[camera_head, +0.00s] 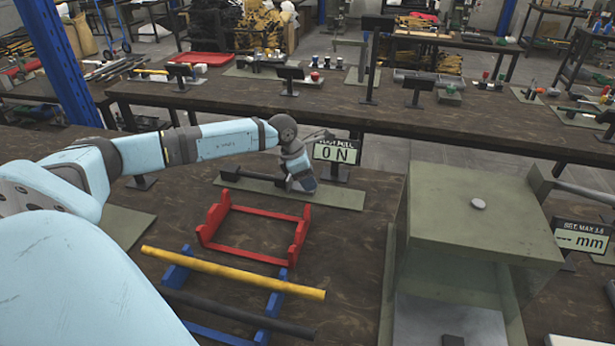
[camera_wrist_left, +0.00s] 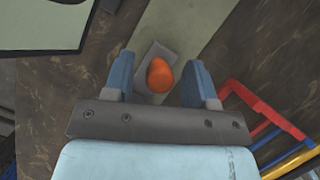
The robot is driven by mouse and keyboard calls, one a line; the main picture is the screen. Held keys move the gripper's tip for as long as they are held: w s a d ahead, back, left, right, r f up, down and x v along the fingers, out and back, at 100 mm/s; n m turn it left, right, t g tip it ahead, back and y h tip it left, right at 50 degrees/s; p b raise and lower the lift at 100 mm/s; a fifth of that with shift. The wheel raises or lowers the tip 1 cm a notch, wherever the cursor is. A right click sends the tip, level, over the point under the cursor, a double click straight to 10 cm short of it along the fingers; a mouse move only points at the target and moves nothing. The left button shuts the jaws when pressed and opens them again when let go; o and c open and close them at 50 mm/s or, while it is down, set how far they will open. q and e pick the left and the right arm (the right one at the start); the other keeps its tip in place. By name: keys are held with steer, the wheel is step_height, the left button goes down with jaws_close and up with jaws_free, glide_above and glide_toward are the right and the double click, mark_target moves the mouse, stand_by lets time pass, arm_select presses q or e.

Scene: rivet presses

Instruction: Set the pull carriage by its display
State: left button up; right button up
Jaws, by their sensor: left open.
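The test pull display (camera_head: 337,152) reads 0 N and stands at the back of the near bench. In front of it lies a greenish base plate (camera_head: 345,196) with a dark bar along it. My left gripper (camera_head: 303,184) is over this plate and hides the carriage in the head view. In the left wrist view, an orange knob (camera_wrist_left: 159,74) on a grey block (camera_wrist_left: 148,92) shows between the open fingers of my left gripper (camera_wrist_left: 161,84). Whether the fingers touch the knob cannot be told. My right gripper is out of view.
A red frame (camera_head: 245,255) and a blue rack (camera_head: 215,330) with a yellow rod (camera_head: 232,272) and a dark rod lie in front of the plate. A large greenish press (camera_head: 480,235) stands to the right, beside a display (camera_head: 580,240) showing dashes and mm.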

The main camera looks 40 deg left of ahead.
arm_select(q)
jaws_close()
steer(key=shift+w+d, duration=0.45)
steer(key=shift+d, duration=0.3)
jaws_free()
steer(key=v, duration=1.4)
steer(key=shift+w+f, duration=0.1)
